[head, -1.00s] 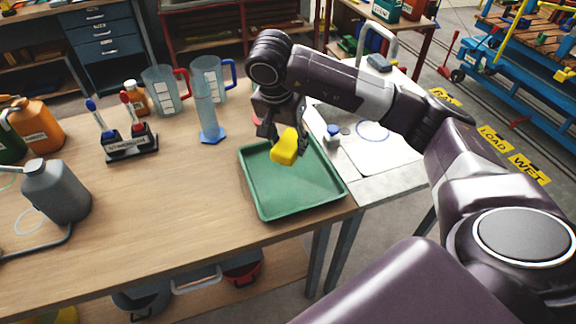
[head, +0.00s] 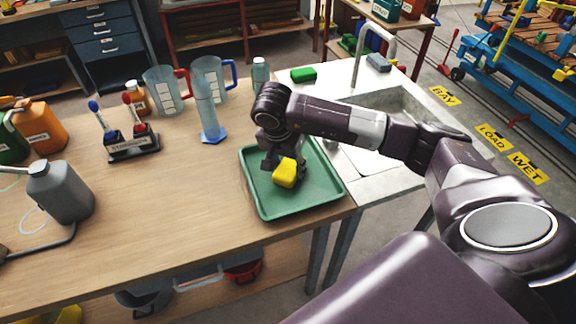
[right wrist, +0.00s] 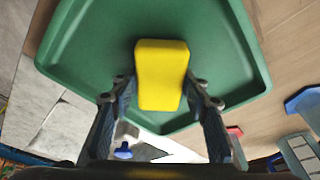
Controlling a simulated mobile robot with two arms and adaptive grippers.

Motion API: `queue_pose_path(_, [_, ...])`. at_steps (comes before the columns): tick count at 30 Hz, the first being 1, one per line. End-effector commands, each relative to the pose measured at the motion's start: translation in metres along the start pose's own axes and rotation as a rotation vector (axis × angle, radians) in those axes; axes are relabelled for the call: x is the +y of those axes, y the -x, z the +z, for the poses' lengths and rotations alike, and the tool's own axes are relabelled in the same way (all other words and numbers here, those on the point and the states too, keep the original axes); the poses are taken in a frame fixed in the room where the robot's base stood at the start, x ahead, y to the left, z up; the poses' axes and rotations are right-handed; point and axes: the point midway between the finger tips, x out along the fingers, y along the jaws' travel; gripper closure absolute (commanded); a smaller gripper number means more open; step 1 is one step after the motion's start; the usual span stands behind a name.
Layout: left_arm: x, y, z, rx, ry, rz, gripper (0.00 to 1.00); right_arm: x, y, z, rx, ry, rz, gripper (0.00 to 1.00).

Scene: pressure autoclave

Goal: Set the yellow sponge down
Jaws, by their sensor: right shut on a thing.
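The yellow sponge (head: 285,174) is low over the green tray (head: 262,207), inside its rim. I cannot tell whether its underside touches the tray floor. My right gripper (head: 283,165) is shut on the sponge from above. In the right wrist view, the sponge (right wrist: 161,68) lies between the two fingers, with the green tray (right wrist: 85,45) behind it. My left gripper is not in view.
A sink (head: 385,125) is to the right, with a green sponge (head: 303,75) behind. Bare wood lies left of the tray.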

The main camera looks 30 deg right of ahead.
Motion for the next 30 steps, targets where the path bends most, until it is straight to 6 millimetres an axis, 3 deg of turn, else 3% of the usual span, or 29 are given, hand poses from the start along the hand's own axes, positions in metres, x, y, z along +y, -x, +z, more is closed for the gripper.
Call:
queue_pose_path(1, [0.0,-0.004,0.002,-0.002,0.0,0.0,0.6,0.0,-0.003,0.001,0.0,0.0,0.0,0.77])
queue_pose_path(2, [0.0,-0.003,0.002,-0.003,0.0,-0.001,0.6,0.0,-0.003,0.001,0.0,0.0,0.0,0.57])
queue_pose_path(6, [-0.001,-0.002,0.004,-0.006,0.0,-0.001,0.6,0.0,-0.002,0.001,0.0,0.0,0.0,0.41])
queue_pose_path(19, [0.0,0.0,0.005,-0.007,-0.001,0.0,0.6,-0.001,0.006,-0.001,0.001,0.0,-0.003,0.4])
queue_pose_path(23, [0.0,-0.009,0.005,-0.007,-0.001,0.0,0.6,-0.001,0.028,-0.001,0.003,0.002,-0.005,0.4])
queue_pose_path(30, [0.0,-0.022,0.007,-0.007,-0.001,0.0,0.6,-0.002,0.084,-0.001,0.003,0.001,-0.007,0.4])
